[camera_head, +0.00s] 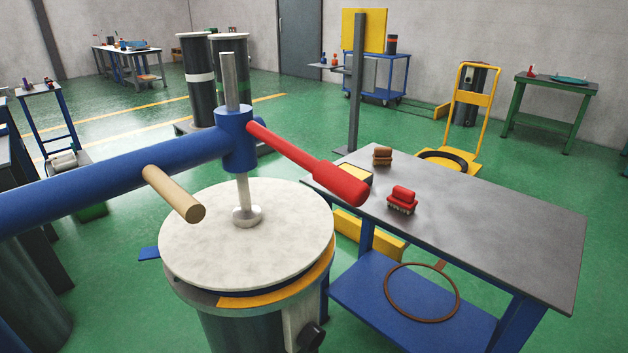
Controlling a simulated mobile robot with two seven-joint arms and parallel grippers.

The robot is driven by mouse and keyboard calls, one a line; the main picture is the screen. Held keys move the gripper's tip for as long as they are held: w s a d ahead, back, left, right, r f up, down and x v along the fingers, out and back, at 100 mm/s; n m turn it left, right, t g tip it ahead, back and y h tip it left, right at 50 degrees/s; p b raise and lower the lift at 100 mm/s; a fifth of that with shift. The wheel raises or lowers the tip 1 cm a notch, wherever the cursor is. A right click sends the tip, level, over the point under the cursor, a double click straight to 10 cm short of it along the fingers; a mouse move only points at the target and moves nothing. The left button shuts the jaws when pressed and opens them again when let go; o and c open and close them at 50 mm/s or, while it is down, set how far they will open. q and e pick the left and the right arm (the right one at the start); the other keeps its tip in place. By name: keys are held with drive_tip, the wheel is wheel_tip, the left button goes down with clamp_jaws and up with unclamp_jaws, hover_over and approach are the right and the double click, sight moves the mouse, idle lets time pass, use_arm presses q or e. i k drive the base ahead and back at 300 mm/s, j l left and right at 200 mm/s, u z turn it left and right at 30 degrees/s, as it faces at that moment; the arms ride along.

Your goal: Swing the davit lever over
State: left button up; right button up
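The blue davit arm (110,178) comes in from the left and ends in a blue collar (235,139) around an upright steel rod (229,82). The davit lever (293,153) sticks out of the collar to the right and slopes down to a thick red grip (340,183). A wooden handle (174,194) sticks out of the blue arm toward me. The rod's foot stands on a round pale lid (200,240) over the flanged cylinder (240,330). An orange ring and dark gap show under the lid's right edge. Neither of my grippers is in view.
A grey post (356,85) rises behind.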

sight(353, 191)
drive_tip(key=k, duration=1.75)
